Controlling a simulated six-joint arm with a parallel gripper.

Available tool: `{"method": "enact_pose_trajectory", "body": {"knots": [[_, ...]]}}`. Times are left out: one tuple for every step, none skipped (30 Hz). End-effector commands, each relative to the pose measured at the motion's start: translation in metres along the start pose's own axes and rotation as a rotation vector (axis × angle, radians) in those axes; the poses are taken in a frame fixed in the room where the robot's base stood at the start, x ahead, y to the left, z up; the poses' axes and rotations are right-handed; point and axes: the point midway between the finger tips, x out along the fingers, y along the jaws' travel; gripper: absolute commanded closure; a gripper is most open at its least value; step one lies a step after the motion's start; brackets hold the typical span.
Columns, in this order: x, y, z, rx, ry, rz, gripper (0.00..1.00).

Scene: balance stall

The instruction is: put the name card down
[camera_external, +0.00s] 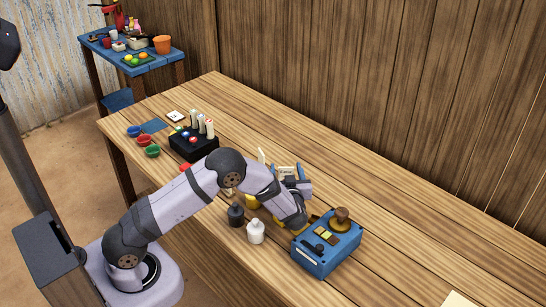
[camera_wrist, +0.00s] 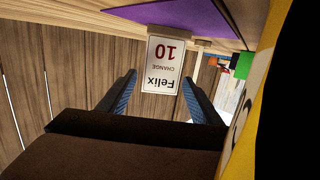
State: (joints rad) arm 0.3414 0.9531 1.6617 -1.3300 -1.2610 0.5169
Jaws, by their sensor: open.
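The two blue fingers are apart, one to each side of the card's lower part in the picture, with visible gaps. The card's other edge is by a small wooden piece near the purple mat (camera_wrist: 205,18). In the external view my gripper (camera_external: 291,179) is low over the table beside a pale card (camera_external: 287,172), partly hidden by the fingers.
A blue box (camera_external: 322,260) with a brown knob stands close right of my gripper. A black rack (camera_external: 190,149) and coloured cups (camera_external: 152,151) are farther left. The table's back right is clear.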

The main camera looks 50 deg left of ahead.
Motion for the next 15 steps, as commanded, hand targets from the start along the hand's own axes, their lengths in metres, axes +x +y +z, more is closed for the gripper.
{"method": "enact_pose_trajectory", "body": {"knots": [[-0.001,0.000,-0.005,-0.001,0.000,0.000,0.41],[-0.004,0.001,-0.002,0.000,0.000,0.002,0.41],[-0.007,0.001,-0.001,0.000,0.000,0.003,0.41],[-0.010,0.001,-0.001,0.000,-0.001,0.003,0.41],[-0.014,0.001,-0.001,0.000,-0.001,0.002,0.41],[-0.020,0.002,-0.001,0.000,-0.001,0.004,0.41],[-0.024,0.002,-0.001,0.000,0.000,0.005,0.41],[-0.029,0.001,-0.001,0.000,0.000,0.004,0.41],[-0.036,0.002,-0.001,0.000,0.000,0.004,0.41],[-0.042,0.002,-0.001,-0.001,0.000,0.005,0.41],[-0.047,0.002,-0.001,-0.001,0.000,0.004,0.41],[-0.055,0.002,0.000,0.001,0.000,0.005,0.41],[-0.053,0.001,-0.011,-0.006,0.002,0.001,0.41],[-0.053,0.001,-0.017,-0.006,0.002,0.000,0.41],[-0.054,0.001,-0.024,-0.007,0.001,0.000,0.41]]}}
